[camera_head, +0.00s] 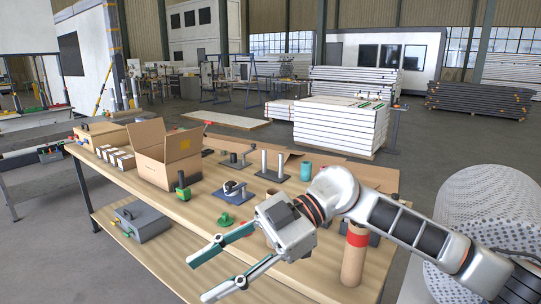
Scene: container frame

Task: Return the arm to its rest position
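My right arm reaches in from the right side of the head view, with a white and dark jointed body. My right gripper (197,280) hangs over the front part of the wooden workbench (225,208) and points to the lower left. Its two fingers are spread apart, and nothing shows between them. The gripper and forearm hide part of the bench top and some items behind them. My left gripper and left arm are not in view.
An open cardboard box (165,155) stands on the bench's left part. A brown tube with a red band (355,255) stands close to my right arm. A green-black tool (182,187) and a green item (225,220) lie near the bench middle. A grey toolbox (138,221) sits lower left.

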